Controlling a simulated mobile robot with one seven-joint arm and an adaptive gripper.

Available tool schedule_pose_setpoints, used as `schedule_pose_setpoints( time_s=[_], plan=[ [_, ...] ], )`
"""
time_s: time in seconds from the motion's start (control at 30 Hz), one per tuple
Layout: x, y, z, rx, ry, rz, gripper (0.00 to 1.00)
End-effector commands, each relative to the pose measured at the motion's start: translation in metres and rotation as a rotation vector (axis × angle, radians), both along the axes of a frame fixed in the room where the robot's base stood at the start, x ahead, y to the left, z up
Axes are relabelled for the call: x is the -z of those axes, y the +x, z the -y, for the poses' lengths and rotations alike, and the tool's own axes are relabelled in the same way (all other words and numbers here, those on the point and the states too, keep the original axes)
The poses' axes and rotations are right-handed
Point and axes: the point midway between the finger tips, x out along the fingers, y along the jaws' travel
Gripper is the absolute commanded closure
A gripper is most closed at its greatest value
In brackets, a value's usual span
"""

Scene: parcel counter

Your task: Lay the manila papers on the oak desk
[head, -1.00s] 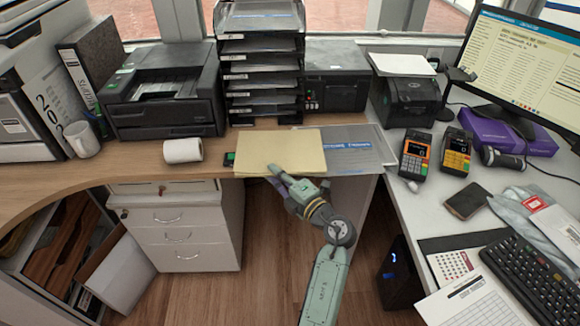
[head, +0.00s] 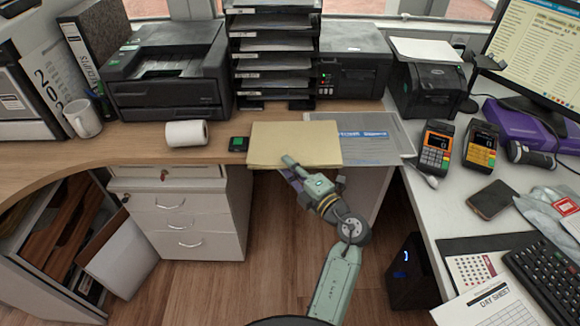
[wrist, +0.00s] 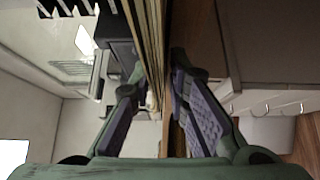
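The manila papers (head: 280,143) are a flat pale-yellow stack at the front edge of the oak desk (head: 215,150). They also show edge-on in the wrist view (wrist: 155,45). Their near edge reaches the desk's front edge, and their right end overlaps a grey plastic mailer (head: 385,148). My gripper (head: 288,168) is at the papers' near edge, one finger above and one below. In the wrist view its fingers (wrist: 158,78) close in on both sides of the stack. I cannot tell whether the papers fully touch the desk; their underside is hidden.
A small black device with a green screen (head: 238,144) lies just left of the papers. A white paper roll (head: 187,133) is farther left. Black stacked trays (head: 274,85) stand behind. Drawers (head: 185,222) are below the desk. Bare wood lies between roll and device.

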Motion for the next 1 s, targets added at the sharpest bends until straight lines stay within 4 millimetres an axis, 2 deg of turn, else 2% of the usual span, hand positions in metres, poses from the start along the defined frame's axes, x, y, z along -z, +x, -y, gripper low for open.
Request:
schedule_pose_setpoints(
  time_s=[0.2,0.57,0.67,1.0],
  plan=[
    [-0.001,0.000,0.000,0.000,-0.001,0.002,0.69],
    [0.000,-0.004,0.004,0.002,-0.002,0.003,0.69],
    [0.001,-0.015,0.013,0.003,0.000,0.003,0.69],
    [0.003,-0.072,0.055,0.003,-0.002,0.004,0.69]
  ],
)
